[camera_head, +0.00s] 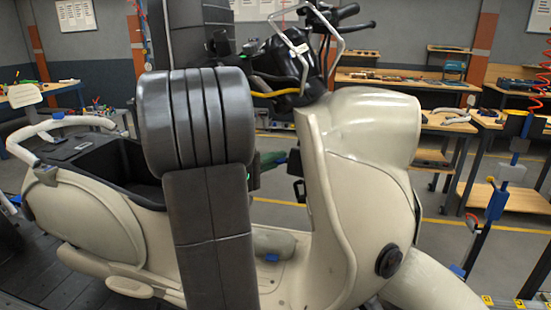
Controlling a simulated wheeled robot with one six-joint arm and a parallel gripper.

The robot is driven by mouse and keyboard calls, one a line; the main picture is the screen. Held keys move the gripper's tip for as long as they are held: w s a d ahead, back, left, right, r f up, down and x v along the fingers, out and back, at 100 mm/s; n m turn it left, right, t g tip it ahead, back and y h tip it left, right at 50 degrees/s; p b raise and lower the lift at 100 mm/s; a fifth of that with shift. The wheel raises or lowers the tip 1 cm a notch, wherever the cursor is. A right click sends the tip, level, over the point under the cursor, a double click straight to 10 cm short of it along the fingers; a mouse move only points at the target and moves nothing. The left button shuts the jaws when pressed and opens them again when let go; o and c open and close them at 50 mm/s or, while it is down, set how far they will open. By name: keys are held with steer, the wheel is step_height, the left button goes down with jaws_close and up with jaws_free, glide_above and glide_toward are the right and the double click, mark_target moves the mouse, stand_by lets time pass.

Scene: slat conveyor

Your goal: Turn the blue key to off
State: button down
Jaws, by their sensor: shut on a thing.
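A cream scooter (345,150) stands across the middle of the view. My dark arm covers its middle. My gripper (281,158) shows only in part, small and dark, to the right of my arm and behind the scooter's front shield. A small blue spot, which seems to be the blue key (282,161), shows at its tips. The jaws are shut on it. The key's angle, any off mark and the lock around it are too small or hidden to tell.
The scooter's handlebar (325,22) rises above the shield. Its open black seat bay (95,165) lies to the left of my arm. Workbenches (400,80) with tools stand at the back. A dark post with blue clamps (497,204) stands at the right.

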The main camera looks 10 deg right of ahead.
steer(key=shift+r+n+y+p, duration=0.15)
steer(key=shift+n+y+p, duration=0.55)
steer(key=shift+n+p, duration=0.25)
steer(key=c, duration=1.5)
jaws_free()
steer(key=shift+o, duration=0.2)
steer(key=shift+a, duration=0.1)
steer(key=b+v, duration=0.3)
steer(key=v, duration=1)
steer(key=shift+a, duration=0.3)
steer(key=shift+s+a, duration=0.1)
steer(key=b+v, duration=0.1)
steer(key=v, duration=0.5)
steer(key=shift+r, duration=0.1)
